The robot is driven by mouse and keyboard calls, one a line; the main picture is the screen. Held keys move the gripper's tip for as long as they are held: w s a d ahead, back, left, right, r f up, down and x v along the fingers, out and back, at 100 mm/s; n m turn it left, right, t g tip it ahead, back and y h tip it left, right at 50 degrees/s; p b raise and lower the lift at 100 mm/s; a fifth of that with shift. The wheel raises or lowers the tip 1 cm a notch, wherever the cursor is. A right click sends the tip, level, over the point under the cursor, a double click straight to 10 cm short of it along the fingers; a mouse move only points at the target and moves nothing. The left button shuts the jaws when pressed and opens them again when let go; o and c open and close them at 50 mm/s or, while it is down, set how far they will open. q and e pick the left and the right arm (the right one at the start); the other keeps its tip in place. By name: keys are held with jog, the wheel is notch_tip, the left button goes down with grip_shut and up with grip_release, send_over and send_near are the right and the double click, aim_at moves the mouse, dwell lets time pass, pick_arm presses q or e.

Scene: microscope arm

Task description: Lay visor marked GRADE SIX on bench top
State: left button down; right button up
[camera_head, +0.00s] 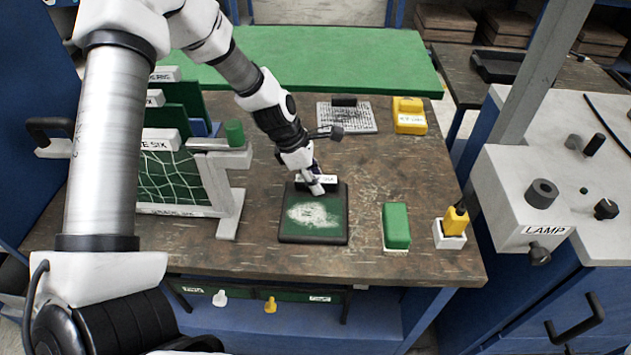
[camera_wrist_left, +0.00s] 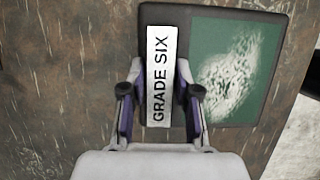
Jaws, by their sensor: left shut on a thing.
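The visor marked GRADE SIX is a dark-framed plate (camera_head: 313,228) with a green pane and a whitish scuffed patch, lying level at the middle front of the brown bench top (camera_head: 270,260). I cannot tell whether it fully touches the bench. In the left wrist view its white GRADE SIX grip (camera_wrist_left: 161,75) sits between the fingers beside the green pane (camera_wrist_left: 232,70). My left gripper (camera_head: 317,186) reaches down from above and is shut on this grip at the visor's far edge; it also shows in the left wrist view (camera_wrist_left: 160,112). My right gripper is out of view.
A rack (camera_head: 230,205) holding labelled green plates stands left. A green block (camera_head: 396,226) and a yellow item in a white holder (camera_head: 449,238) are to the right. A perforated grey tray (camera_head: 349,120) and a yellow box (camera_head: 410,116) are behind. A lamp unit (camera_head: 545,205) stands far right.

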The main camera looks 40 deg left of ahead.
pick_arm(q)
jog(key=shift+s+d+r, duration=0.15)
jog(key=shift+s+d, duration=0.05)
jog(key=shift+f, duration=0.2)
jog(key=c, duration=0.8)
grip_release()
jog(key=shift+w+a, duration=0.1)
jog(key=shift+c, duration=0.2)
jog(key=shift+r, duration=0.1)
jog(key=p+v, duration=0.4)
jog(key=v, duration=0.3)
jog(key=shift+w+r, duration=0.1)
jog(key=shift+r, duration=0.05)
jog(key=v, duration=0.4)
jog(key=shift+a+r, duration=0.1)
jog(key=shift+r, duration=0.25)
